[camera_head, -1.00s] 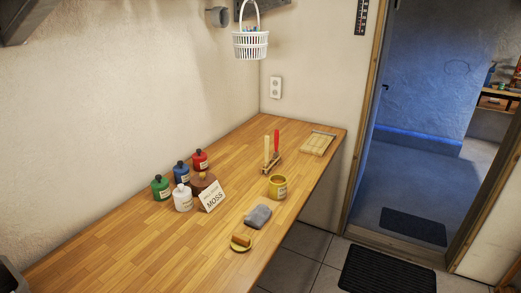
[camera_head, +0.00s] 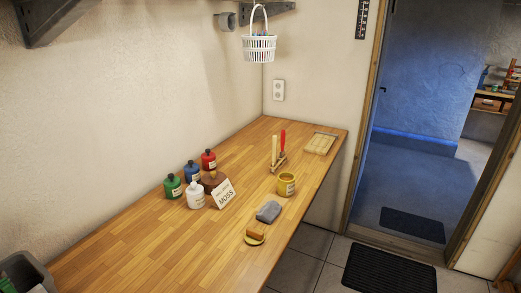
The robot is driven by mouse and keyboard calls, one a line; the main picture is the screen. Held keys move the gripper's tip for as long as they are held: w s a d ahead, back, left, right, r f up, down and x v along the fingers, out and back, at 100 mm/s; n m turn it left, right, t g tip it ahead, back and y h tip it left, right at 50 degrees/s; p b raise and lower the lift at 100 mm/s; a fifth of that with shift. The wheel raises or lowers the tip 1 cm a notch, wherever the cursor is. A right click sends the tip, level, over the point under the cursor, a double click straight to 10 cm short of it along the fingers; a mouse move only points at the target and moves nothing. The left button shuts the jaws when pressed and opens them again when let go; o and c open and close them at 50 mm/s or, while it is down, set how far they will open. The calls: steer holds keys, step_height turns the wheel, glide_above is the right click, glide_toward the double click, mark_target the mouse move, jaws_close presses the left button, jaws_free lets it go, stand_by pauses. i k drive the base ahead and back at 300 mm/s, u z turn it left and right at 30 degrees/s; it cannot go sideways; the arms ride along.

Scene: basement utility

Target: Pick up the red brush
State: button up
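A red-handled tool, which looks like the red brush (camera_head: 282,141), stands upright on the wooden worktop toward its far end. It is in a small wooden holder (camera_head: 278,163), next to a similar pale wooden-handled one (camera_head: 274,151). The lower part of the red one is hidden in the holder. My gripper is not in view.
A yellow pot (camera_head: 286,184), grey cloth (camera_head: 268,212), sponge on a dish (camera_head: 255,236), MOSS sign (camera_head: 224,195) and several bottles (camera_head: 195,194) stand on the worktop (camera_head: 130,240). A white basket (camera_head: 259,48) hangs above. The near worktop is mostly clear.

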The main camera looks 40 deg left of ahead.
mark_target(282, 154)
steer(key=u, duration=1.35)
steer(key=k, duration=0.95)
steer(key=i, duration=0.65)
